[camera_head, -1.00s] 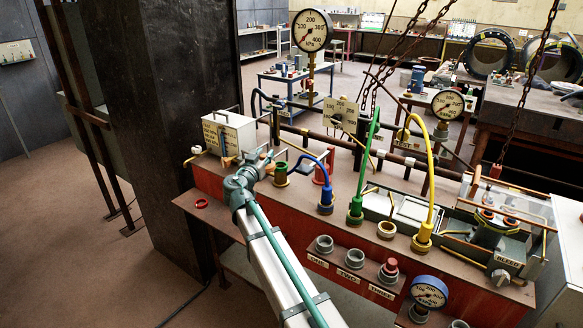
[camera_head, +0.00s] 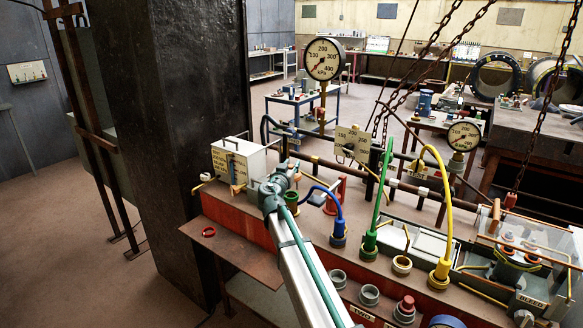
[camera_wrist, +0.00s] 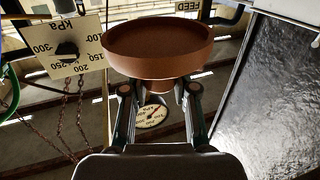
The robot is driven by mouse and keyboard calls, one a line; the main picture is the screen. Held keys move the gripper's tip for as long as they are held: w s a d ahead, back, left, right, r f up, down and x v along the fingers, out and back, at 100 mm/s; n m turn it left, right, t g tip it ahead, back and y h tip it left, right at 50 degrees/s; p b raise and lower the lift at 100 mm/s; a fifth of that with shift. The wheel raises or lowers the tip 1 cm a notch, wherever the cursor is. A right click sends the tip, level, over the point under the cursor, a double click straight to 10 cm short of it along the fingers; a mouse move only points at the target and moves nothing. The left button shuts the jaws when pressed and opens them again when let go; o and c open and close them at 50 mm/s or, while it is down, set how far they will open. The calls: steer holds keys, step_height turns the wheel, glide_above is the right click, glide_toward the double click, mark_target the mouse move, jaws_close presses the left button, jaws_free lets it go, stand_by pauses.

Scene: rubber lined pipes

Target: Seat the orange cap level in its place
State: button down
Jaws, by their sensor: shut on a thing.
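My gripper (camera_wrist: 159,90) is shut on the orange cap (camera_wrist: 158,55), a round, brownish-orange dish shape with a raised rim and narrower underside. The cap fills the upper middle of the wrist view, with one finger on each side of its lower part. In the head view my gripper (camera_head: 284,180) is over the back left of the red bench, near the white box; the cap cannot be made out there. Which spot is the cap's place cannot be told.
Blue (camera_head: 339,232), green (camera_head: 370,242) and yellow (camera_head: 440,272) hose fittings stand on the bench. A white box (camera_head: 239,160) and dark column (camera_head: 190,120) are at left. Chains (camera_head: 440,50) hang behind. A red ring (camera_head: 208,231) lies on the left shelf.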

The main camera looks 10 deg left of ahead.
steer(key=shift+f+b, duration=0.2)
steer(key=shift+b, duration=0.85)
step_height(320, 180, down, 5)
steer(key=b, duration=0.7)
steer(key=shift+f, duration=0.2)
steer(key=shift+b, duration=2.35)
stand_by(0.7)
steer(key=shift+f+b, duration=1.1)
steer(key=shift+b, duration=0.35)
steer(key=c, duration=0.8)
jaws_free()
steer(key=s, duration=0.4)
steer(key=s+a, duration=0.1)
steer(key=s, duration=0.3)
steer(key=s+a, duration=0.1)
steer(key=s, duration=0.2)
steer(key=shift+s+a, duration=0.2)
steer(key=shift+s, duration=0.2)
